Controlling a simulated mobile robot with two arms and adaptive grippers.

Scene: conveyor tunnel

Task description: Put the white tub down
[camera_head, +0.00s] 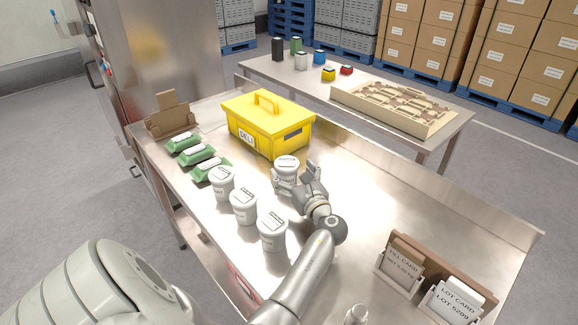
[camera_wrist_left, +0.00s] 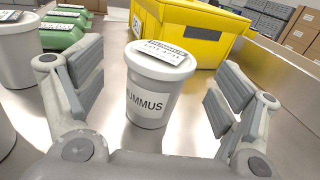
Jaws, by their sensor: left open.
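A white tub (camera_head: 287,165) with a label on its lid stands upright on the steel table, just in front of the yellow box. In the left wrist view this tub (camera_wrist_left: 150,85) reads "HUMMUS" and stands between the fingers, with a visible gap on each side. My left gripper (camera_head: 298,179) is open around the near side of the tub. Three similar white tubs stand in a row to its left: a far one (camera_head: 221,184), a middle one (camera_head: 243,206) and a near one (camera_head: 272,231). My right gripper is not in view.
The yellow box (camera_head: 270,128) with a handle stands behind the tub. Green packs (camera_head: 197,155) lie at the table's left edge. Card holders (camera_head: 428,280) stand at the near right. The table right of the gripper is clear. A second table (camera_head: 300,75) stands behind.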

